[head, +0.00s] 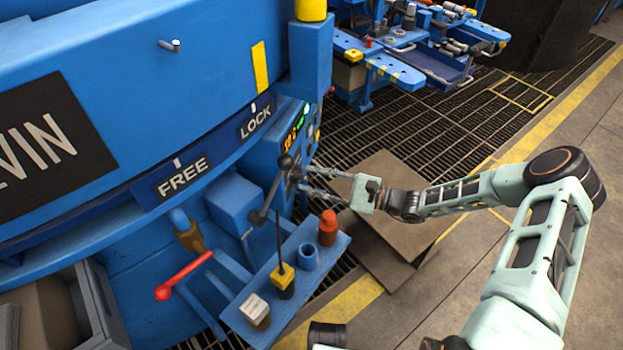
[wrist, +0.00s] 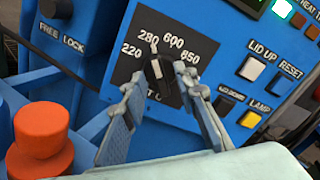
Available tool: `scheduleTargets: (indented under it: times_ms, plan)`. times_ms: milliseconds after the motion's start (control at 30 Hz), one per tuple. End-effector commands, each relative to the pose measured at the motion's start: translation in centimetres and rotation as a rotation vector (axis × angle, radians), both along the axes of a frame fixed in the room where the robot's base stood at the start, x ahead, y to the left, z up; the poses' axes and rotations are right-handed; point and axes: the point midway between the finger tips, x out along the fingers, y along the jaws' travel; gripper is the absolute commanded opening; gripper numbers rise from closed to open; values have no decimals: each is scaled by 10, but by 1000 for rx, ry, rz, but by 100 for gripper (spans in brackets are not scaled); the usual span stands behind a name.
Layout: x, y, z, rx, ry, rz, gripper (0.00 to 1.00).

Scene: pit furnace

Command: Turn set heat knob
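The set heat knob (wrist: 158,72) is a dark knob with a white mark on a black dial plate (wrist: 184,45) in the wrist view. The plate reads 220, 280, 600 and 850. The knob's mark points up, roughly between 280 and 600. My gripper (wrist: 163,84) is open, with one finger on each side of the knob. A gap shows on both sides, and I cannot tell whether the fingertips reach past the knob's face. In the head view my gripper (head: 303,181) is at the blue panel, and the knob is hard to make out there.
Right of the dial are the LID UP button (wrist: 251,68), RESET button (wrist: 279,82) and LAMP button (wrist: 249,119). A red-orange capped object (wrist: 41,135) stands close at lower left. A black-knobbed lever (head: 270,195) and a blue tool shelf (head: 243,318) are beside my gripper.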

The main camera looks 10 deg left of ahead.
Motion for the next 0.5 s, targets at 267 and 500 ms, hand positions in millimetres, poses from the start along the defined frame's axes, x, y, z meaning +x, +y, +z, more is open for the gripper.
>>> scheduleTargets:
  times_ms: [267, 500]
  plan:
    - [-6, -49, -1, -3, 0, -5, 27]
    - [-14, -95, 0, -2, -1, -4, 27]
